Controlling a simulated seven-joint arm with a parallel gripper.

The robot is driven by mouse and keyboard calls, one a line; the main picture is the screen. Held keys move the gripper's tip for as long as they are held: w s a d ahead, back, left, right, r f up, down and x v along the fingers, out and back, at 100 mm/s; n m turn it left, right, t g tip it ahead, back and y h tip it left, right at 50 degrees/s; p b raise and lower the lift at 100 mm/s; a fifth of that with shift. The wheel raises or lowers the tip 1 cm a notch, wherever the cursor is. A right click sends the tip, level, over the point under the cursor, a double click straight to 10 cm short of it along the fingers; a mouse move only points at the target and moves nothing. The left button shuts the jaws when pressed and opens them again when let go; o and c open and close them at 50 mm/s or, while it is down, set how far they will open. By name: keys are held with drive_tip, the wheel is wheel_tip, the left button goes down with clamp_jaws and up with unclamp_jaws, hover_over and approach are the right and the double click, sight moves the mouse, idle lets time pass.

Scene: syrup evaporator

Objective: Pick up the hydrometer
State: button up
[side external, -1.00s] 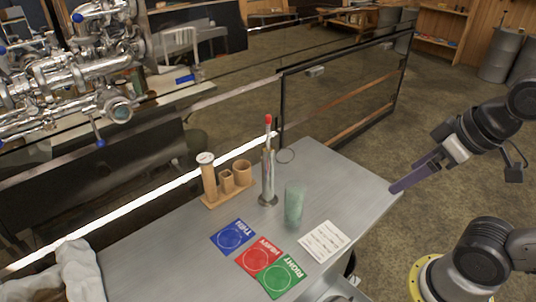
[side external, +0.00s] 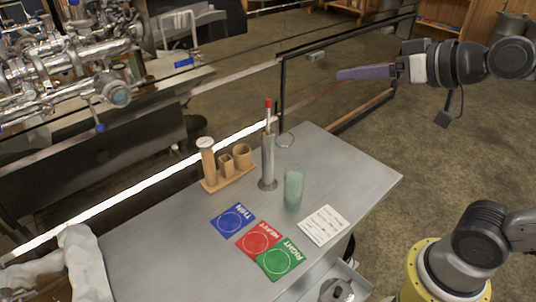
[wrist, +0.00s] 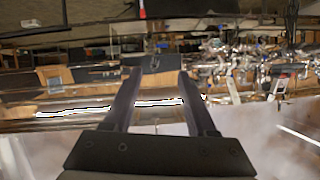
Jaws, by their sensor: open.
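The hydrometer (side external: 268,113) has a red tip and a pale stem. It stands upright in a tall metal cylinder (side external: 268,165) on the grey table; its lower part is hidden inside. My gripper (side external: 340,74) is raised above table height, to the right of the hydrometer in the picture and apart from it, with its fingers pointing left. In the wrist view, the two fingers of my gripper (wrist: 157,80) are spread with nothing between them. A small red-tipped object (wrist: 142,12) shows at the top edge there; I cannot tell if it is the hydrometer.
A green glass (side external: 293,188) stands right of the cylinder. A wooden rack (side external: 230,178) is to its left. Blue, red (side external: 259,242) and green cards and a white written card (side external: 324,225) lie in front. Metal piping (side external: 70,65) is at the left. The table's right end is clear.

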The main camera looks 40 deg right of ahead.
sight(269, 103)
drive_tip(key=w+d+r+m+t+h, duration=0.2)
drive_tip(key=w+m+h, duration=0.2)
drive_tip(key=w, duration=0.4)
drive_tip(key=w+d+r+m+t+h, duration=0.1)
drive_tip(key=w+d+m+t+h, duration=0.15)
drive_tip(key=w, duration=0.55)
drive_tip(key=w+a+f+g+h, duration=0.1)
drive_tip(key=a+f+h, duration=0.25)
drive_tip(key=f, duration=0.75)
drive_tip(key=w+a+f+g+h, duration=0.2)
drive_tip(key=a+f, duration=0.2)
drive_tip(key=f, duration=0.7)
drive_tip(key=shift+n, duration=0.25)
drive_tip(key=x, duration=0.7)
drive_tip(key=shift+w+d, duration=0.25)
drive_tip(key=shift+w, duration=0.1)
drive_tip(key=shift+f+x, duration=0.2)
drive_tip(key=shift+x, duration=1.1)
drive_tip(key=shift+f+x, duration=0.2)
drive_tip(key=shift+x, duration=1.15)
drive_tip(key=shift+a, duration=0.15)
clamp_jaws()
